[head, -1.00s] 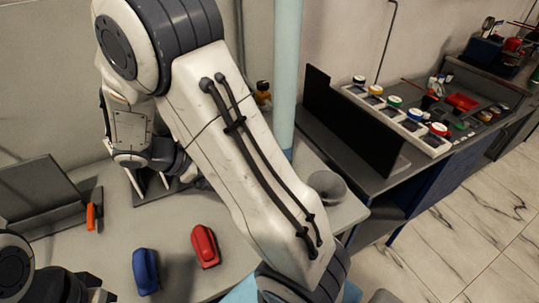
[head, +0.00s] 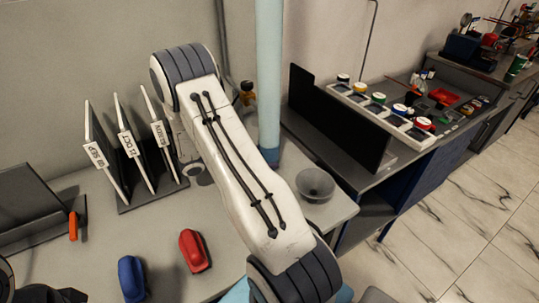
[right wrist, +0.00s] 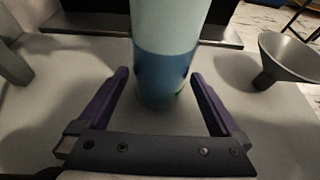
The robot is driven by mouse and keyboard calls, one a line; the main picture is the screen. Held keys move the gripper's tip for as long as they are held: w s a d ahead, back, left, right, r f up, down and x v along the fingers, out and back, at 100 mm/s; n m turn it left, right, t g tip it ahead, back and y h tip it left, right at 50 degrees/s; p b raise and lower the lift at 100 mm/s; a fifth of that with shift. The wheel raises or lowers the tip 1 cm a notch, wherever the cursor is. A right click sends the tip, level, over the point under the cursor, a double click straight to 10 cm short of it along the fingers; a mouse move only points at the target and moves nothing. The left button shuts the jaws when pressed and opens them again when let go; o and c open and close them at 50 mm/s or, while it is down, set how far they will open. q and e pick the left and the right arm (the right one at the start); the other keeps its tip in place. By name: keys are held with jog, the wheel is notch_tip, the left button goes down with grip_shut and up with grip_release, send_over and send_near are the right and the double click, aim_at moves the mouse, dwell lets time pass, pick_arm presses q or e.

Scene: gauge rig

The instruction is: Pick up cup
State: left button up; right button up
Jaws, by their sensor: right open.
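A grey flared vessel, cup-like or a funnel (head: 315,184), stands on the table near its right edge. It also shows at the right of the right wrist view (right wrist: 290,58), outside my fingers. A green cup-like thing (head: 517,66) is far off on the right bench. My right gripper (right wrist: 158,74) is open, its purple fingers apart on either side of a light-blue and dark-blue cylinder (right wrist: 170,55). Contact with it cannot be told. In the head view my right forearm hides most of this gripper. Only dark parts of my left arm show at bottom left.
A light-blue post (head: 269,90) rises behind my right arm. A rack of labelled plates (head: 130,150) stands left of the arm. A red object (head: 194,251) and a blue one (head: 131,279) lie in front. A black panel (head: 335,115) borders the right bench.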

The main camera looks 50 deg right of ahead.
jog(key=shift+x, duration=1.4)
jog(key=c, duration=1.2)
